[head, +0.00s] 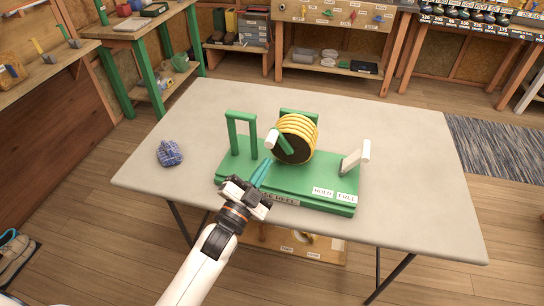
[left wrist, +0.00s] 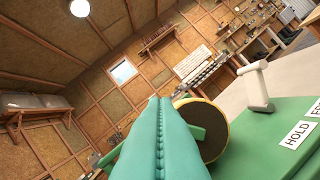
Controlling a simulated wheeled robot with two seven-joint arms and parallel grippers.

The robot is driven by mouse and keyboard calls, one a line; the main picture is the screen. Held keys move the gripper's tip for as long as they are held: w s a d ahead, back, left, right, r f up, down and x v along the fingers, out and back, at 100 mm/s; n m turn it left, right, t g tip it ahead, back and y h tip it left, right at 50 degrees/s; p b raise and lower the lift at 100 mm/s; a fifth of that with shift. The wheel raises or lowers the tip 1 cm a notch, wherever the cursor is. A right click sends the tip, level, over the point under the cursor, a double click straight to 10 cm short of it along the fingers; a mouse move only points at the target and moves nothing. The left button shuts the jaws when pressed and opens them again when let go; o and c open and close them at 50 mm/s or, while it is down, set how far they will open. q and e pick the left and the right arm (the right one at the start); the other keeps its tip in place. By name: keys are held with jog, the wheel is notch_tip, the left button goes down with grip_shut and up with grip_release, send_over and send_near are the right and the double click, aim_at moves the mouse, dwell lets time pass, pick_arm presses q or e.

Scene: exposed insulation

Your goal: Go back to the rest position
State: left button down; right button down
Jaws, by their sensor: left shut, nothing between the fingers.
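My left gripper (head: 260,174) reaches in over the near edge of the table, at the front of the green reel stand (head: 228,170). Its teal fingers are shut with nothing between them; they fill the middle of the left wrist view (left wrist: 160,135). The yellow-banded reel (head: 298,135) sits upright on the stand just beyond the fingertips, and its dark face shows in the left wrist view (left wrist: 212,135). I cannot tell whether the fingers touch the stand. My right gripper is not in view.
The stand rests on a pale table (head: 420,215). A blue checked cloth bundle (head: 169,153) lies at the table's left. The right part of the tabletop is clear. Workbenches and shelves line the walls, and a grey rug (head: 490,150) lies on the floor at right.

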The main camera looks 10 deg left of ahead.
pick_arm(q)
jog(key=s+a+f+n+g+y, duration=0.5)
jog(key=s+f+n+g, duration=0.2)
jog(key=s+f+g, duration=0.3)
jog(key=s+a+f+n+g, duration=0.1)
jog(key=s+f+g, duration=0.15)
jog(key=s, duration=0.55)
jog(key=s+f+n+g, duration=0.1)
jog(key=s+g, duration=0.3)
jog(key=s, duration=0.4)
notch_tip(320, 180, down, 27)
jog(key=s+g, duration=0.1)
jog(key=g, duration=0.1)
jog(key=s+a+f, duration=0.3)
jog(key=s+f, duration=1.2)
jog(key=s, duration=0.1)
jog(key=shift+s+f+g, duration=0.35)
